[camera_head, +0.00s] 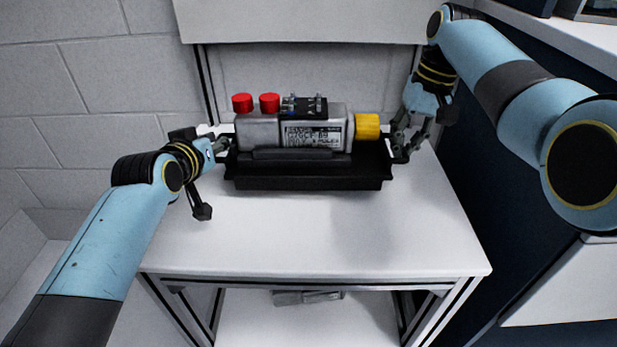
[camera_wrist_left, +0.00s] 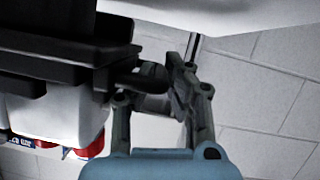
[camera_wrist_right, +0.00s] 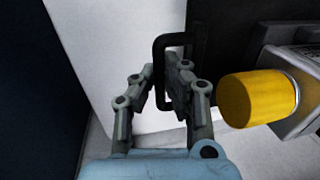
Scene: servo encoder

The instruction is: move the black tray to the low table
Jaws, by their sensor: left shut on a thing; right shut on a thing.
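The black tray (camera_head: 310,180) is level above the white table's middle; I cannot tell whether it touches the top. It carries a grey servo encoder with red caps and a yellow end. My left gripper (camera_head: 222,147) is shut on the tray's left handle, which shows in the left wrist view (camera_wrist_left: 140,82). My right gripper (camera_head: 402,147) is shut on the right handle, seen between its fingers in the right wrist view (camera_wrist_right: 162,72). The fingers partly hide both handles.
The white table (camera_head: 300,250) has bare room in front of the tray. A lower shelf (camera_head: 350,325) below holds a small grey object (camera_head: 305,297). A pale back panel stands behind, and a dark blue cabinet (camera_head: 530,250) is close on the right.

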